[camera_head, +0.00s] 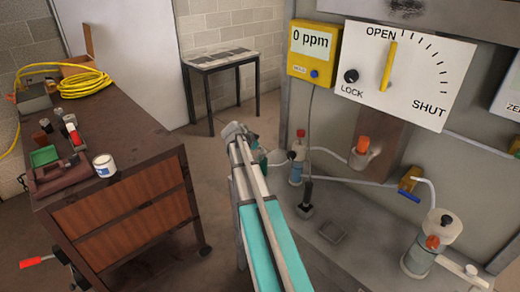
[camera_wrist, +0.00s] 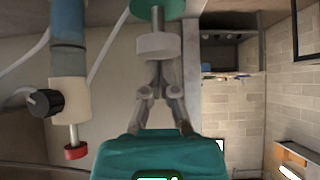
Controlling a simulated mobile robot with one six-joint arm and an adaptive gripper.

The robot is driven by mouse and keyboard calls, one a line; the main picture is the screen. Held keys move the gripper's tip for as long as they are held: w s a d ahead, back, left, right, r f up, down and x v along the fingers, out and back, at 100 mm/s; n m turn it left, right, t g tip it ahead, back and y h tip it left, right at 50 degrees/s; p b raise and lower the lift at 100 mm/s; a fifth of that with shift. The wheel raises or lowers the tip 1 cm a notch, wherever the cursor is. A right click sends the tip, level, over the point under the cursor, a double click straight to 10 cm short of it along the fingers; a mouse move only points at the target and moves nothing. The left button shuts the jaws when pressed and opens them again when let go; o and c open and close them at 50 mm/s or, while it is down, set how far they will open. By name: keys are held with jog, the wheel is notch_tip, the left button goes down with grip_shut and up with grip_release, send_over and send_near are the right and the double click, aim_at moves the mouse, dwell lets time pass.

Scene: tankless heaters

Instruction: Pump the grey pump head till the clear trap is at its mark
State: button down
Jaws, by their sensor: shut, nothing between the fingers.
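In the wrist view, a pale grey round pump head (camera_wrist: 155,46) sits on a thin rod beside a green disc (camera_wrist: 157,8). My gripper (camera_wrist: 160,72) is shut and empty, its fingertips at the near face of the pump head; I cannot tell whether they touch. In the head view my gripper (camera_head: 276,158) is small and the pump head cannot be made out. A clear vessel with bluish contents (camera_head: 296,170) stands just right of it. Another clear trap-like vessel (camera_head: 419,258) stands at lower right. No level mark can be read on either.
A panel with a yellow OPEN/SHUT pointer (camera_head: 389,66) and a yellow 0 ppm meter (camera_head: 312,52) are above. White hoses (camera_head: 345,180) run between the vessels. A wooden workbench (camera_head: 120,205) stands at left.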

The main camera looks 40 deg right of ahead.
jog(key=shift+f+b, duration=1.3)
jog(key=shift+b, duration=0.05)
jog(key=shift+r, duration=0.15)
notch_tip(320, 180, up, 4)
jog(key=p, duration=0.4)
jog(key=p+v, duration=0.7)
jog(key=v, duration=0.2)
jog(key=shift+a+r, duration=0.3)
dwell(1.1)
jog(key=s+a+f+n+y, duration=0.1)
jog(key=s+a+n+y, duration=0.2)
jog(key=a, duration=0.8)
jog(key=s+a+f+n+y, duration=0.2)
jog(key=s+a+n, duration=0.6)
jog(key=a, duration=0.4)
jog(key=s+a+f+n+y, duration=0.2)
jog(key=s+a+n+y, duration=0.2)
jog(key=a, duration=0.8)
jog(key=shift+s+f+n+g, duration=0.25)
jog(key=shift+s+n+g, duration=0.15)
jog(key=shift+s+n, duration=0.45)
